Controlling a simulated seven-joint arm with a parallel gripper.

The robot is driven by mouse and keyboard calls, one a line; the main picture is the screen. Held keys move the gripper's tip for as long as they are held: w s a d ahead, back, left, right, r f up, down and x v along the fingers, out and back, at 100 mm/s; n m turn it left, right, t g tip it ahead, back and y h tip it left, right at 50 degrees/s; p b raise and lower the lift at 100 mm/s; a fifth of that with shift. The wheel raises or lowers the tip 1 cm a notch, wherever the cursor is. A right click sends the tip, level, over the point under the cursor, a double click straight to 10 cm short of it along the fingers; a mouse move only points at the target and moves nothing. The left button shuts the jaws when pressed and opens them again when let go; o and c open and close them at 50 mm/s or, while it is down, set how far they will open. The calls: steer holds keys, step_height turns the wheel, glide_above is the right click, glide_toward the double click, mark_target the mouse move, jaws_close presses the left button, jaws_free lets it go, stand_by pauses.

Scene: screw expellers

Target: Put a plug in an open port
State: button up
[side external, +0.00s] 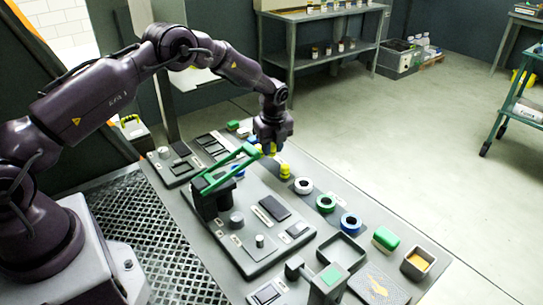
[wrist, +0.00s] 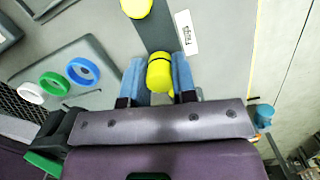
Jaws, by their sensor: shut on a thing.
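My gripper (wrist: 159,66) is shut on a yellow plug (wrist: 160,74), with a blue finger on each side of it. In the side view my gripper (side external: 271,147) points down over the far part of the grey work table, and its fingertips are small and hard to make out. A second yellow plug (side external: 284,171) stands on the table close to my gripper. A yellow piece (wrist: 136,7) also shows at the top edge of the wrist view. I cannot tell which opening in the side view is an open port.
A green lever (side external: 230,168) rises from the panel left of my gripper. A green-topped block (side external: 385,239) and an open tray (side external: 341,250) are nearer the camera.

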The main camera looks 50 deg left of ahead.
step_height(320, 180, up, 7)
steer(key=a, duration=0.1)
steer(key=shift+s+a+f+n+g+h, duration=0.1)
steer(key=shift+s+f+n+g+h, duration=0.15)
steer(key=shift+s+f+n, duration=1.95)
steer(key=shift+s+r+n+g+h, duration=0.25)
steer(key=shift+s+n, duration=1)
steer(key=shift+n, duration=2.55)
steer(key=shift+s+a+f+n+g+h, duration=0.1)
steer(key=shift+s+f+n+g, duration=0.2)
steer(key=shift+s+f+n, duration=1.95)
steer(key=shift+w+f+n, duration=0.2)
steer(key=shift+w+n, duration=0.25)
steer(key=shift+n, duration=0.3)
